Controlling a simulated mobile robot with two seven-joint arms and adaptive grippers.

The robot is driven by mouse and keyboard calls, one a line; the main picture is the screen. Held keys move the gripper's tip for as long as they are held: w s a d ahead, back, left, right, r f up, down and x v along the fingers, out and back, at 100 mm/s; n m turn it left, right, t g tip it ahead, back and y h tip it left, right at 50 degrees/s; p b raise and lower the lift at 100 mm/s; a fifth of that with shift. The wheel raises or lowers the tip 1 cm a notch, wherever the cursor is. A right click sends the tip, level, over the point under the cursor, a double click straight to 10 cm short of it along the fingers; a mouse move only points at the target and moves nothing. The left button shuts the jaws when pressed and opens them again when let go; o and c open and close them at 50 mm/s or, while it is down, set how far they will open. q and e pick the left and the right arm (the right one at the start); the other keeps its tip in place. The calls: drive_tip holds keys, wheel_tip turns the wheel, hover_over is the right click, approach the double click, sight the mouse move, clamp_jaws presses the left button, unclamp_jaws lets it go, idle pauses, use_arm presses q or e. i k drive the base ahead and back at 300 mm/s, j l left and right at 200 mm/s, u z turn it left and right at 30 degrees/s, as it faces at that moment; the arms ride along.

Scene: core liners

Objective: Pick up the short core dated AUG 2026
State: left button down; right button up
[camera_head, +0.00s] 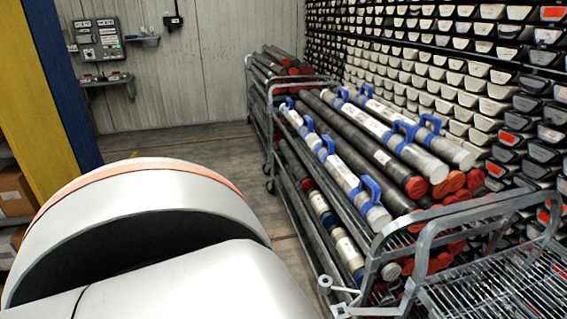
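Core tubes lie lengthwise on a metal rack cart. White tubes with blue clamp handles rest on its upper level, one on the left side (340,170) and others at the right (415,150). Dark tubes with red end caps (375,153) lie between and below them. On a lower level, pale and dark segments with blue bands (347,252) show through the frame, partly hidden. Labels are too small to read, so I cannot tell which core is dated AUG 2026. Neither gripper is in view. A white part of my own arm fills the lower left.
The cart's metal rail (455,215) and an empty wire shelf (500,290) stand at lower right. Stacked trays (440,60) line the right wall. A second loaded cart (262,75) stands behind. Open floor (190,150) lies left of the carts. A yellow and blue post (55,90) stands left.

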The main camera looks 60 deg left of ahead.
sight(353, 260)
drive_tip(key=u, duration=1.65)
drive_tip(key=i+j+u, duration=0.2)
drive_tip(key=i+u, duration=0.25)
drive_tip(key=i+j+u, duration=0.1)
drive_tip(key=i+u, duration=0.3)
drive_tip(key=i+z, duration=0.1)
drive_tip(key=i, duration=0.55)
drive_tip(key=i+j+z, duration=0.15)
drive_tip(key=i, duration=0.5)
drive_tip(key=i+z, duration=0.1)
drive_tip(key=z, duration=1.55)
drive_tip(key=k+l+u, duration=0.1)
drive_tip(key=k+u, duration=0.2)
drive_tip(key=k, duration=0.15)
drive_tip(key=k+u, duration=0.3)
drive_tip(key=k+j, duration=0.05)
drive_tip(key=k, duration=0.05)
